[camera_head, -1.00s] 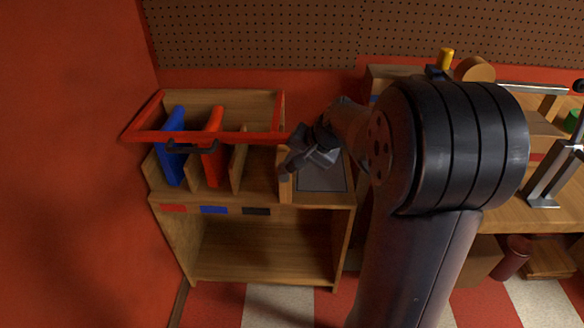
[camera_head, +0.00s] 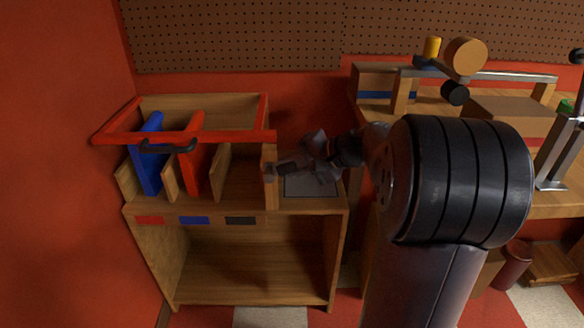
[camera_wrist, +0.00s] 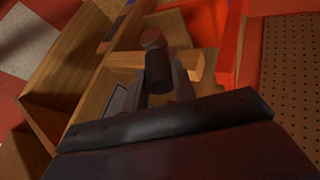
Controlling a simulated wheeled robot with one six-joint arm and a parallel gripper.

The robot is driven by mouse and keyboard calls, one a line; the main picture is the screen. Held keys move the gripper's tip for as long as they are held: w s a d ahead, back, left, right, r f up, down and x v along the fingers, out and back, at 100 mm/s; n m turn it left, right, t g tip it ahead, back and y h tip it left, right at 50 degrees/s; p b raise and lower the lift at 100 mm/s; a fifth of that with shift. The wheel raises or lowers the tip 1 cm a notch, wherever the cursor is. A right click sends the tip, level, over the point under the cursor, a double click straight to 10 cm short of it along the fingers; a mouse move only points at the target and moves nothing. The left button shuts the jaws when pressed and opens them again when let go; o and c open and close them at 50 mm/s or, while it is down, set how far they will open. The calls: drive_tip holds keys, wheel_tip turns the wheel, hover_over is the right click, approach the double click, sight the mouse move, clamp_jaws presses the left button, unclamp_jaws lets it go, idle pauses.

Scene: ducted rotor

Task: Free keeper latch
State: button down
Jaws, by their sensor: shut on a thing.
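My gripper (camera_head: 276,170) is at the wooden post (camera_head: 270,188) near the right end of the red frame. In the wrist view, my gripper (camera_wrist: 160,85) is shut on a short dark knob (camera_wrist: 153,55) with a rounded end. I take this knob for the keeper latch, but I cannot tell how it is attached. The red frame (camera_head: 215,136) lies across the rack top, with a black handle (camera_head: 168,147) on its front bar. Behind it stand a blue panel (camera_head: 148,165) and a red panel (camera_head: 194,165).
The wooden rack (camera_head: 335,207) has a grey pad (camera_head: 310,187) on its right part and an open shelf below. A workbench (camera_head: 560,203) with a metal stand (camera_head: 553,165) is at the right. A red wall (camera_head: 60,180) closes the left side.

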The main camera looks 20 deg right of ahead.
drive_tip(key=c, duration=1.2)
unclamp_jaws()
drive_tip(key=shift+o, duration=0.2)
drive_tip(key=p+v, duration=0.2)
drive_tip(key=v, duration=0.4)
drive_tip(key=shift+s+d+r, duration=0.1)
drive_tip(key=shift+d+r, duration=0.05)
drive_tip(key=shift+r, duration=0.05)
drive_tip(key=shift+s+d+r, duration=0.15)
drive_tip(key=shift+s+d, duration=0.15)
drive_tip(key=shift+s, duration=0.05)
